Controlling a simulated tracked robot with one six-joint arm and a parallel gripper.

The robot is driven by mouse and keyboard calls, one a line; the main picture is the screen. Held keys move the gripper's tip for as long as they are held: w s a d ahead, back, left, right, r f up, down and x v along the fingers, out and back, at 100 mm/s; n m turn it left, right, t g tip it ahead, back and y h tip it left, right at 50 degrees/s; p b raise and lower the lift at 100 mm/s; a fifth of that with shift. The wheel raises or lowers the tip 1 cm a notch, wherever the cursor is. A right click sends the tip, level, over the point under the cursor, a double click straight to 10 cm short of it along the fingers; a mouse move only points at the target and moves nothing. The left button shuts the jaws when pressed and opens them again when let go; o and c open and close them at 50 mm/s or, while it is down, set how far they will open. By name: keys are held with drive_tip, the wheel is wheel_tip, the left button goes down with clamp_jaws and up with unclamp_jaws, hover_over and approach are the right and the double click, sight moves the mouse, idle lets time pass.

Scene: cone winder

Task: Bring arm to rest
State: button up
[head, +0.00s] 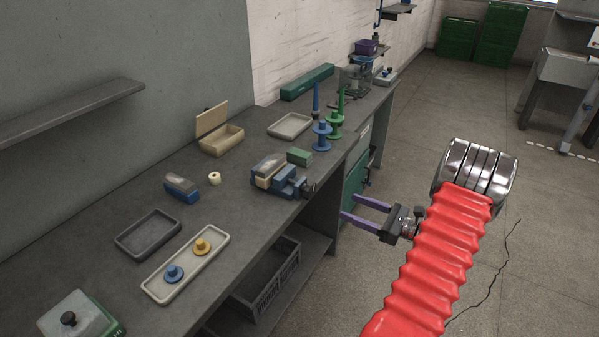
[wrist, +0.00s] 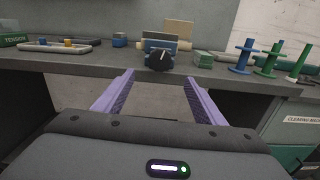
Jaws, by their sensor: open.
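My gripper (head: 370,216) is on the right in the head view, at the end of my red-sleeved arm. Its two purple fingers point left toward the workbench (head: 125,205). The fingers are apart, with nothing between them. They are in the open air in front of the bench edge and touch nothing that I can see. In the wrist view my gripper (wrist: 158,88) points at the bench front, and a small vise-like device with a black knob (wrist: 159,55) stands on the bench beyond the fingertips.
Blue and green spools (head: 322,135) stand on the bench near its front edge. A cream tray (head: 187,265) holds a blue and a yellow knobbed piece. A dark crate (head: 268,275) sits on the shelf below.

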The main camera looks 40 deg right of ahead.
drive_tip(key=s+a+f+n+g+y, duration=0.2)
drive_tip(key=s+a+f+n+g, duration=0.15)
drive_tip(key=a+f, duration=0.3)
drive_tip(key=s+a+r+n+g, duration=0.1)
drive_tip(key=a+r+n+g, duration=0.1)
drive_tip(key=a+n+g, duration=0.35)
drive_tip(key=s+a+r+n+g, duration=0.25)
drive_tip(key=a+n+g, duration=0.2)
drive_tip(key=a, duration=0.25)
drive_tip(key=s+a+r+n+t+h, duration=0.2)
drive_tip(key=a+r+n+h, duration=0.6)
drive_tip(key=a+r+n, duration=1.1)
drive_tip(key=a+r, duration=0.2)
drive_tip(key=a, duration=0.3)
drive_tip(key=shift+s, duration=0.2)
